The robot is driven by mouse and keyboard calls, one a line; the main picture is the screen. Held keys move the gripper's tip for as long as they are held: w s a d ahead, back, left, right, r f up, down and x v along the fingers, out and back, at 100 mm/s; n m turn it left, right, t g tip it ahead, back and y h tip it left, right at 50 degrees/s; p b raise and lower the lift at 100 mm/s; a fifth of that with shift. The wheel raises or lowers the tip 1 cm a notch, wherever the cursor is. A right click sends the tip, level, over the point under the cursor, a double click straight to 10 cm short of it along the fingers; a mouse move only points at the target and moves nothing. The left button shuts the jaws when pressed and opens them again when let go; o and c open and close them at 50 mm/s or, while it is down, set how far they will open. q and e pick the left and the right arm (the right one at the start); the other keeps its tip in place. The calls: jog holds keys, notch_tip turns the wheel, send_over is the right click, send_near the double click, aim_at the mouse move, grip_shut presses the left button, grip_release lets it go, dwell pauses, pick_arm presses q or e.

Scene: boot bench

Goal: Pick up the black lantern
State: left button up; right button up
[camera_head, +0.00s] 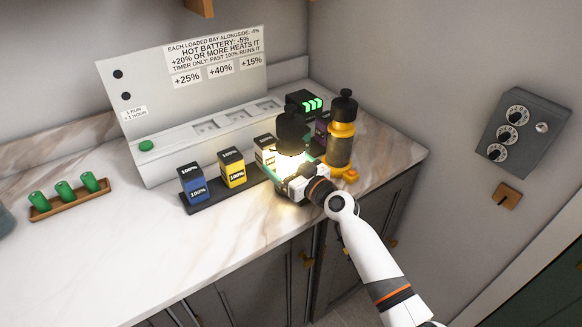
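The black lantern (292,128) stands upright near the counter's front right edge, its lower part glowing bright. My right gripper (290,174) reaches in from the lower right and is right at the lantern's lower part, on its near side. The glare and the gripper's own body hide the fingertips, so I cannot tell whether they are closed on the lantern. I cannot tell whether the lantern's base touches the counter. My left gripper is not in view.
A yellow lantern (340,135) stands close on the right. Blue (194,185) and yellow (232,168) batteries stand in a black tray (207,203) to the left. Behind is a white panel (160,110). The front left counter is clear.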

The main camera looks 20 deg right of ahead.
jog(key=c, duration=1.5)
jog(key=shift+r, duration=0.2)
